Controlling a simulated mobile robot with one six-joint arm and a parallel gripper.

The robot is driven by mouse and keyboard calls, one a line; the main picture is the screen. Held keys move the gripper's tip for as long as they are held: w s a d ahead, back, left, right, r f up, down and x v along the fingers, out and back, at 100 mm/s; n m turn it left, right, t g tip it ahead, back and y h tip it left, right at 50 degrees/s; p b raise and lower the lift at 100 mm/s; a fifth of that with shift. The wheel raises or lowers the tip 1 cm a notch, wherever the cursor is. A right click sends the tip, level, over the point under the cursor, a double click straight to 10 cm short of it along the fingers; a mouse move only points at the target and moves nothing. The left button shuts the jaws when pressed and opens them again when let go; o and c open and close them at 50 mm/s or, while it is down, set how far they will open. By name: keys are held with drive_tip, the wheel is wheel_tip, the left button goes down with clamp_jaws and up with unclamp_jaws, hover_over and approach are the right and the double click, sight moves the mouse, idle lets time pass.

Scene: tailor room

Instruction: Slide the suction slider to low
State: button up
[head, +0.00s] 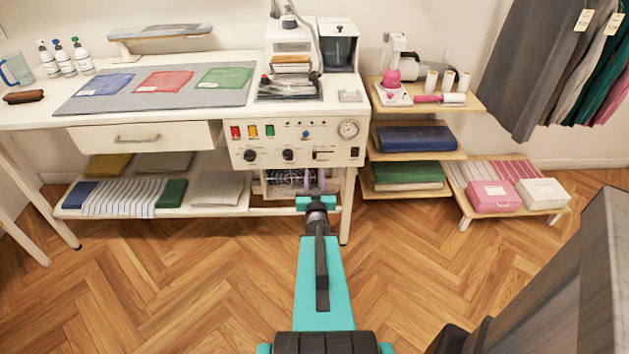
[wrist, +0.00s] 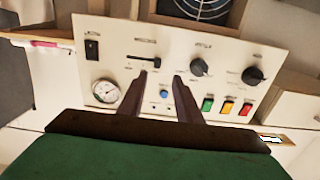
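The suction slider (head: 323,154) is a dark horizontal slot with a small handle, low on the right of the white control panel (head: 266,139). In the wrist view the panel appears upside down, and the slider (wrist: 142,57) is left of centre. My gripper (head: 315,181) is in front of and below the panel in the head view. In the wrist view my gripper (wrist: 160,76) has its two fingers apart with nothing between them. The left fingertip appears close to the slider's slot; I cannot tell whether it touches.
The panel also has a pressure gauge (head: 348,129), a blue button (wrist: 164,94), black knobs (head: 288,155), coloured switches (wrist: 227,107) and a black rocker switch (wrist: 92,50). A fan grille (head: 285,180) is below. Wooden shelves (head: 418,154) stand to the right.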

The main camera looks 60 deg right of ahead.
drive_tip(key=p+v, duration=0.4)
drive_tip(key=p, duration=0.1)
drive_tip(key=shift+r, duration=0.1)
idle(0.3)
drive_tip(key=shift+a, duration=0.1)
idle(0.5)
